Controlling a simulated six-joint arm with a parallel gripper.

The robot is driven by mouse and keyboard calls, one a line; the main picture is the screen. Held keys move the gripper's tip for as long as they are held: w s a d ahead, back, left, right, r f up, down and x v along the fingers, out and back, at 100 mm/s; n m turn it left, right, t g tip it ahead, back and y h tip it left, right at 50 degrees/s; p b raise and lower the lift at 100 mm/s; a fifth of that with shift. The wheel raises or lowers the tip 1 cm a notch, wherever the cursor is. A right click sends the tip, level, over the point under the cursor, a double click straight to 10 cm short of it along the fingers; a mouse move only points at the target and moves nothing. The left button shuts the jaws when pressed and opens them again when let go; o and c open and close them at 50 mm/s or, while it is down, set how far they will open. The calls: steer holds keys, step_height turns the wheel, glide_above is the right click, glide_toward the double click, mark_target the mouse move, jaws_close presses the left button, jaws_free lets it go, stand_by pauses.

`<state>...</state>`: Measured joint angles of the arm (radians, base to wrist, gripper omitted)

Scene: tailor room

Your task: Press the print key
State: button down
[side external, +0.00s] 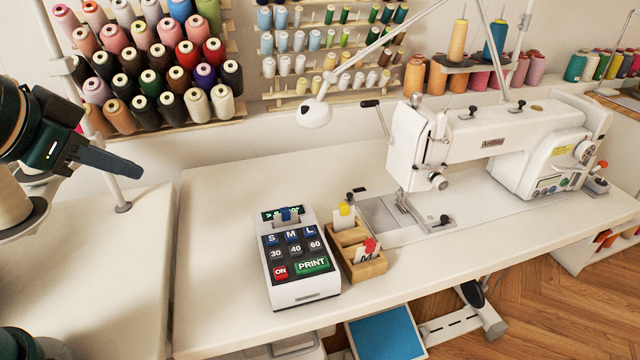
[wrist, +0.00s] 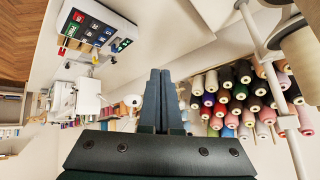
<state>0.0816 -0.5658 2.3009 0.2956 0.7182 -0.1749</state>
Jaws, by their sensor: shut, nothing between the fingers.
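The white label printer (side external: 297,258) stands on the sewing table and has a dark keypad. Its green print key (side external: 312,265) is at the lower right of the keypad, beside the red ON key (side external: 280,272). My gripper (side external: 138,170) is at the left of the side view, shut and empty, in the air well to the left of the printer and higher than it. In the wrist view my shut fingers (wrist: 159,75) point up the picture, and the printer (wrist: 96,35) shows at the upper left.
A wooden box with label cards (side external: 368,268) stands right beside the printer. A sewing machine (side external: 480,140) is at the back right, with a white lamp (side external: 314,113) over the table. Thread spools (side external: 150,85) line the wall. The tabletop (side external: 220,250) left of the printer is clear.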

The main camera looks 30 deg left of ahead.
steer(key=w+d+r+m+t, duration=0.1)
steer(key=w+d+m+t, duration=0.2)
steer(key=w, duration=0.4)
steer(key=m+g+h, duration=0.2)
steer(key=m+h, duration=0.1)
steer(key=m, duration=0.4)
glide_above(306, 268)
step_height(306, 268, down, 8)
steer(key=shift+f, duration=4.35)
steer(key=shift+f, duration=0.4)
